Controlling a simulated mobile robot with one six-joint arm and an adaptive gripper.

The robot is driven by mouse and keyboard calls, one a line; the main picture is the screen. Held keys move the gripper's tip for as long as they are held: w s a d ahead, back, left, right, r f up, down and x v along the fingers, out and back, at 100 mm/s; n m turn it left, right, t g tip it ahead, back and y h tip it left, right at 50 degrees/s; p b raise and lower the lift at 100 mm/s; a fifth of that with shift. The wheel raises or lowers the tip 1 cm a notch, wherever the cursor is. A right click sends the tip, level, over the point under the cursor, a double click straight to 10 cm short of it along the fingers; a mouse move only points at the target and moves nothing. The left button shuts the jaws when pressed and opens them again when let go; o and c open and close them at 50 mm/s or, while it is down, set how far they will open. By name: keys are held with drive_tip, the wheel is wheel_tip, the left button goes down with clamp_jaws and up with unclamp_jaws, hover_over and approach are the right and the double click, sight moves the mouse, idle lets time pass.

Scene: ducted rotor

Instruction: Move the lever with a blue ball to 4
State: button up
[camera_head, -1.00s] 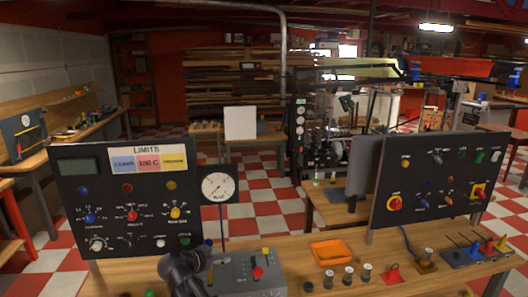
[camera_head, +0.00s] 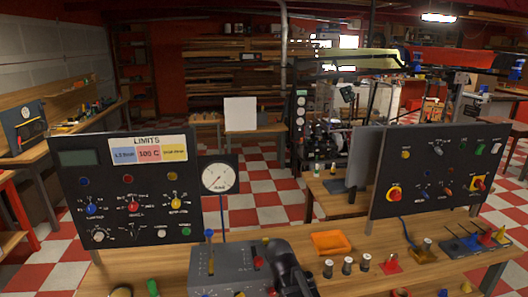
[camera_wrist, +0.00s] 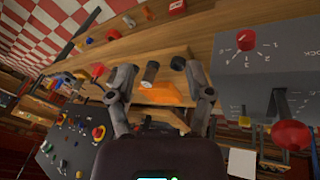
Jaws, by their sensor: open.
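The lever with a blue ball (camera_head: 209,233) stands upright at the left of a grey control box (camera_head: 202,262) on the bench. A lever with a red ball (camera_head: 258,261) is further right on the same box; it also shows large in the wrist view (camera_wrist: 292,135). My gripper (camera_head: 285,255) is at the right side of the box, apart from the blue ball. In the wrist view my gripper (camera_wrist: 157,72) has its fingers spread and empty, with the grey box to the right. The blue ball is not visible in the wrist view. The scale numbers by its lever are too small to read.
A black LIMITS panel (camera_head: 75,195) stands behind the box on the left, with a round dial gauge (camera_head: 219,178) beside it. An orange tray (camera_head: 330,243) and several small cylinders lie to the right. Another black panel (camera_head: 438,170) stands at the right.

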drive_tip(key=s+d+f+n+g+y, duration=0.2)
drive_tip(key=s+d+n+y, duration=0.15)
drive_tip(key=s+d, duration=0.4)
wheel_tip(320, 180, down, 6)
drive_tip(key=a+b, duration=0.1)
drive_tip(key=b, duration=0.5)
drive_tip(key=shift+f+y+b, duration=0.15)
drive_tip(key=shift+y+b, duration=0.2)
drive_tip(key=shift+b, duration=0.05)
idle(0.8)
idle(2.1)
